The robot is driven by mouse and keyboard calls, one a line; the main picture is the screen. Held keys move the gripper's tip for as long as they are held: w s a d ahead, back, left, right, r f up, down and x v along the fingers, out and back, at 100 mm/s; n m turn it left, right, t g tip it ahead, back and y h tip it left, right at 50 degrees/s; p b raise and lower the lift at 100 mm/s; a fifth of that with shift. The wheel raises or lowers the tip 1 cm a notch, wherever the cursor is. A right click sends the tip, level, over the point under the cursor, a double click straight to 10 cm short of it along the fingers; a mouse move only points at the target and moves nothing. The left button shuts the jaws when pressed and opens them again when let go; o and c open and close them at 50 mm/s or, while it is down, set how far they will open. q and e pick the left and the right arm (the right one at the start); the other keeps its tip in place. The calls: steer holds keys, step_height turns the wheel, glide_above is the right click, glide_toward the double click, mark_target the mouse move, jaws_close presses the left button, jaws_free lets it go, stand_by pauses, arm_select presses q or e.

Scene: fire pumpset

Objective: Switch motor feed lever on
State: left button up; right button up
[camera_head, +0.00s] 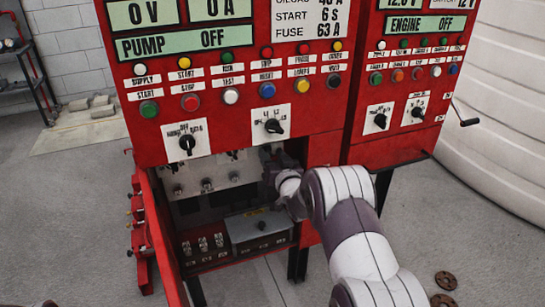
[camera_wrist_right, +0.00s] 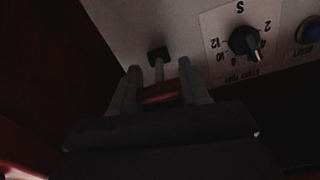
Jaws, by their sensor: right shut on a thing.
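My right gripper (camera_head: 273,166) reaches into the open lower compartment of the red pump panel (camera_head: 330,120), at its upper right. In the right wrist view its two fingers (camera_wrist_right: 158,68) are shut on a lever with a reddish grip (camera_wrist_right: 160,94). The lever's thin shaft runs up to a dark square mount (camera_wrist_right: 158,54) on a grey plate. In the head view the lever is hidden by my gripper and wrist. My left gripper is not in view.
A black rotary knob (camera_wrist_right: 243,42) on a white dial plate sits right of the lever. The compartment's open door (camera_head: 160,240) stands at the left. A grey box (camera_head: 258,230) and several small fittings lie below. A crank handle (camera_head: 465,115) juts out at the right.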

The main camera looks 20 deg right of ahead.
steer(key=r+g+p, duration=0.1)
steer(key=p, duration=0.2)
steer(key=g+p, duration=0.2)
steer(key=p, duration=0.1)
steer(key=r+g+p, duration=0.1)
steer(key=p, duration=0.2)
steer(key=shift+w+r, duration=0.3)
steer(key=shift+r, duration=0.05)
steer(key=shift+f+g+p, duration=0.15)
steer(key=shift+g+p, duration=0.25)
steer(key=shift+p, duration=0.15)
steer(key=shift+f, duration=0.2)
steer(key=o, duration=1)
steer(key=shift+c, duration=0.2)
